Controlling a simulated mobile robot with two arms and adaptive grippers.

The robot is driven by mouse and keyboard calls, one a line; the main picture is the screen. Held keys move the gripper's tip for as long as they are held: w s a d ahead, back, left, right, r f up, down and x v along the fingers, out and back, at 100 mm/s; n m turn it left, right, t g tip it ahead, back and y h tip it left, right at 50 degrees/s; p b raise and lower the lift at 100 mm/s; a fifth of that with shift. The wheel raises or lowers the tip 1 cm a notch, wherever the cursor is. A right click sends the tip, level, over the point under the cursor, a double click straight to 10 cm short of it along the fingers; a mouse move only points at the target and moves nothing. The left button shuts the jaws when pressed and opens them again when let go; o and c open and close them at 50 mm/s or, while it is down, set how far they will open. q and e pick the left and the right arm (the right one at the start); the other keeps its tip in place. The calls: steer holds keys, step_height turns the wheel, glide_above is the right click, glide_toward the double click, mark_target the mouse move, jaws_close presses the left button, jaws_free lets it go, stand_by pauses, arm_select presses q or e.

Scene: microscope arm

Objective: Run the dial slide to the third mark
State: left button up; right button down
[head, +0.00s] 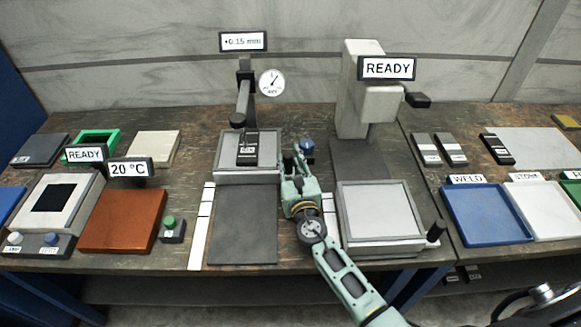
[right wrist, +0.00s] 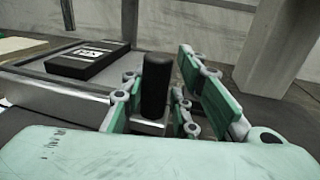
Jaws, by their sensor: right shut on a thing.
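The dial slide (head: 232,177) is a grey framed plate at the far end of its dark track (head: 243,235). A black block with a white label (head: 247,148) sits on it, under the dial's stem. The round dial (head: 272,83) stands behind, with a "+0.15 mm" sign (head: 243,41). White strips with dark marks (head: 201,228) run beside the track. My right gripper (head: 297,165) is at the slide's right side. In the right wrist view it is shut on the black upright handle (right wrist: 156,85), which the gripper hides in the head view. My left gripper is not in view.
To the right stand another framed slide (head: 380,212) with a black knob (head: 436,231) and a pale column (head: 370,90) marked "READY". The dark track in front of the dial slide is clear.

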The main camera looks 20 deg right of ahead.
steer(key=shift+a+r, duration=0.1)
steer(key=shift+a, duration=0.3)
steer(key=c, duration=1.7)
jaws_free()
steer(key=shift+o, duration=0.8)
steer(key=shift+w+a, duration=0.1)
steer(key=shift+w, duration=0.05)
steer(key=shift+d, duration=0.2)
steer(key=s, duration=0.8)
steer(key=s+a, duration=0.1)
steer(key=s, duration=0.3)
